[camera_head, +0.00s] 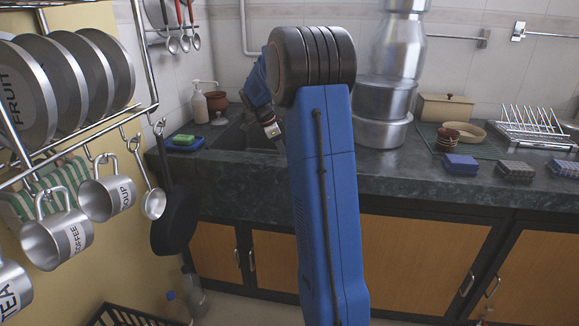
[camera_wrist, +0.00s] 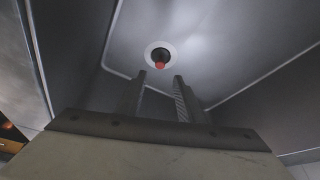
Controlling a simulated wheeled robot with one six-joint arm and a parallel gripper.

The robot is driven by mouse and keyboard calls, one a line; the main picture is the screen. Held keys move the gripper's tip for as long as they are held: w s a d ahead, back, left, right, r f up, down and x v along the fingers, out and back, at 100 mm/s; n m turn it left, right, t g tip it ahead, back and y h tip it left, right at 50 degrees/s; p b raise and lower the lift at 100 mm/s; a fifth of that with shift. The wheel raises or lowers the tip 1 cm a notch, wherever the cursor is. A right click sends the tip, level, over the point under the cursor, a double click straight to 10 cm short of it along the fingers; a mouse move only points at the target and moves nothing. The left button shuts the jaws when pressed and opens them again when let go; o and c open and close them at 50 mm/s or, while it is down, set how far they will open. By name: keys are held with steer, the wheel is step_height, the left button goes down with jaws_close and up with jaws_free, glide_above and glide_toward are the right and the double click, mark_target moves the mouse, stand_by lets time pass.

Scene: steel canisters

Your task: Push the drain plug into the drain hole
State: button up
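The drain plug (camera_wrist: 160,65) shows in the wrist view as a small red piece with a dark part behind it. It is at the drain hole (camera_wrist: 151,50), which has a pale round rim in the sink floor. I cannot tell how deep the plug sits. My gripper (camera_wrist: 161,78) is open and empty, its two dark fingers apart and pointing toward the plug, just short of it in the picture. In the head view my gripper (camera_head: 273,133) reaches into the dark sink (camera_head: 232,138), and my blue arm hides part of the sink. The plug is hidden there.
Sink walls surround my gripper closely. A green and blue sponge (camera_head: 184,140), a soap bottle (camera_head: 199,103) and a brown pot (camera_head: 217,102) stand around the sink's left and back. Stacked steel canisters (camera_head: 383,98) stand on the counter (camera_head: 420,170) right of my arm.

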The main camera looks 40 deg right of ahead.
steer(key=v, duration=0.4)
stand_by(0.5)
